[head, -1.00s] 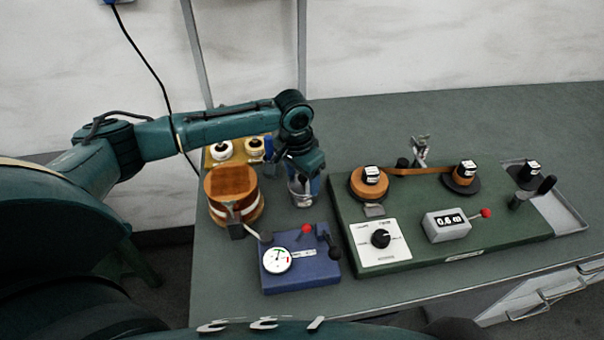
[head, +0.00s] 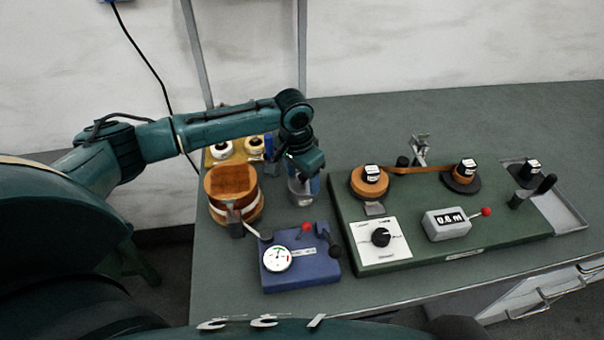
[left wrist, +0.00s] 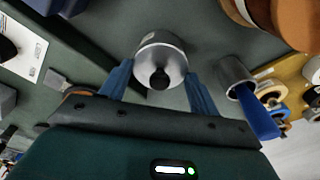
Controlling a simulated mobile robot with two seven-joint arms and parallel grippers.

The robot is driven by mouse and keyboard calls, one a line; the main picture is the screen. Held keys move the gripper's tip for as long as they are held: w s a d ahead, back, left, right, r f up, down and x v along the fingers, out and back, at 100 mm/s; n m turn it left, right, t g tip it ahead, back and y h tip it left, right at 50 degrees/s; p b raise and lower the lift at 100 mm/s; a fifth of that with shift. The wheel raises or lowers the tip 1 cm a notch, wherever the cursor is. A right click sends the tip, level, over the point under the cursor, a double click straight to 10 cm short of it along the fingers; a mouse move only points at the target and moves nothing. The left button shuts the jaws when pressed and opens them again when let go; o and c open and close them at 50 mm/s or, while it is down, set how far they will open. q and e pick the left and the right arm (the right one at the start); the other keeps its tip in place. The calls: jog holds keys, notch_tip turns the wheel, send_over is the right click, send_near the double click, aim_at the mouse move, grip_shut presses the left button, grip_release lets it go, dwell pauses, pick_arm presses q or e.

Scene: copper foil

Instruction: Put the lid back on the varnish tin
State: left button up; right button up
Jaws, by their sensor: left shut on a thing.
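My left gripper (head: 303,176) points down over the varnish tin (head: 303,198), a small grey metal cylinder left of the green machine. In the left wrist view the round grey lid (left wrist: 174,68) with a black knob lies between the two blue fingers of my left gripper (left wrist: 160,82). The gripper is shut on the lid. The lid is in line with the tin, but I cannot tell whether it is seated on the rim. The fingers hide part of the tin in the head view. My right gripper is not in view.
A copper-coloured drum (head: 233,183) stands just left of the tin. A blue gauge box (head: 300,272) is in front, and the green winding machine (head: 480,247) is to the right. Behind is a yellow tray (head: 238,157) with spools. The rear right bench is clear.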

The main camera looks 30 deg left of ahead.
pick_arm(q)
jog(key=shift+f, duration=0.1)
dwell(0.7)
jog(key=o, duration=1.3)
jog(key=shift+r, duration=3.55)
jog(key=shift+c, duration=0.3)
grip_shut()
jog(key=shift+f, duration=0.2)
